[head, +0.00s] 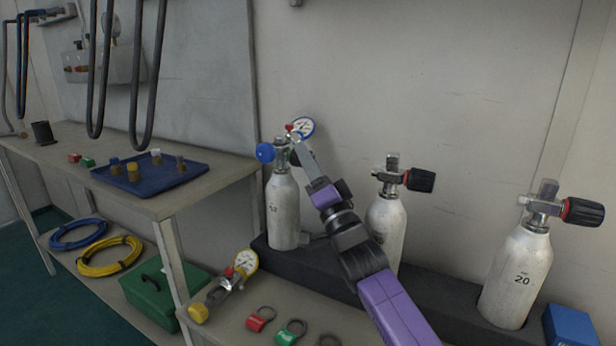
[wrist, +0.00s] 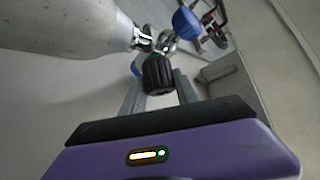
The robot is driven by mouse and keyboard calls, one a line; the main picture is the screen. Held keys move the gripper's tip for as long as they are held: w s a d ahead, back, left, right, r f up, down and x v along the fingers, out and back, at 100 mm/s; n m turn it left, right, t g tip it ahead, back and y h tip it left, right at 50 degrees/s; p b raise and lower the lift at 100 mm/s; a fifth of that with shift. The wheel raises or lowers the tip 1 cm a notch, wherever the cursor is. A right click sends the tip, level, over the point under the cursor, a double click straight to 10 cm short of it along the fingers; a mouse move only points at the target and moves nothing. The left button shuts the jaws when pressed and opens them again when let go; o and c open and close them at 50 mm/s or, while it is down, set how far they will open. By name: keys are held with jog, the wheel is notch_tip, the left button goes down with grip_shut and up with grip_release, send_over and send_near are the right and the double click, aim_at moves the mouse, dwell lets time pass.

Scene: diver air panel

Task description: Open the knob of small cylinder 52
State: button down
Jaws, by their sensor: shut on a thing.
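Small cylinder 52 (head: 284,212) is the leftmost of three pale cylinders and stands upright in a dark rack; its label is too small to read surely. A regulator with a blue round part (head: 265,152) and a white-faced gauge (head: 302,127) sits at its valve. My gripper (head: 300,148) reaches the valve from the right. In the wrist view the black knob (wrist: 157,74) lies between my fingertips, and my gripper (wrist: 160,88) is shut on it. The cylinder body (wrist: 70,30) enters from the upper left. In the head view the knob is hidden by my gripper.
Two more cylinders, one in the middle (head: 385,229) and one marked 20 (head: 515,278), stand to the right with black-and-red knobs. A loose yellow gauge regulator (head: 230,283) lies on the low bench in front. A blue tray (head: 110,178) of small fittings is on the left table.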

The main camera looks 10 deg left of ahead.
jog(key=shift+n+y+b, duration=0.3)
jog(key=shift+n+b, duration=0.1)
jog(key=shift+b, duration=0.05)
jog(key=c, duration=0.9)
grip_release()
jog(key=shift+r, duration=0.1)
notch_tip(320, 180, up, 20)
jog(key=p, duration=0.5)
